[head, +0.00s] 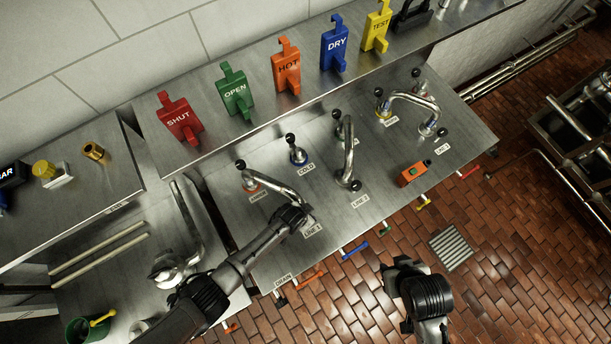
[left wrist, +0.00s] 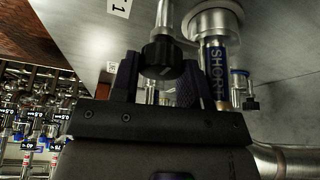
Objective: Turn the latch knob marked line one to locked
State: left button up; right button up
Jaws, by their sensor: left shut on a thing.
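The line one latch knob (left wrist: 162,55) is black and stands at the base of a curved steel pipe. In the left wrist view it sits between the two dark fingers of my left gripper (left wrist: 158,84), which is shut on it. In the head view my left gripper (head: 296,213) is at the near end of the pipe, beside the LINE 1 label (head: 313,229), and it hides the knob. The knob's lock position cannot be made out. My right gripper (head: 403,268) is over the brick floor, away from the panel; its fingers are not clear.
The LINE 2 pipe (head: 348,150) stands to the right on the steel panel. A blue-marked fitting (left wrist: 218,65) is close to the left gripper. Colored tags, including SHUT (head: 179,118), line the shelf behind. An orange box (head: 411,174) lies on the panel at right.

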pick_arm(q)
jog(key=o, duration=0.9)
jog(key=shift+n, duration=0.3)
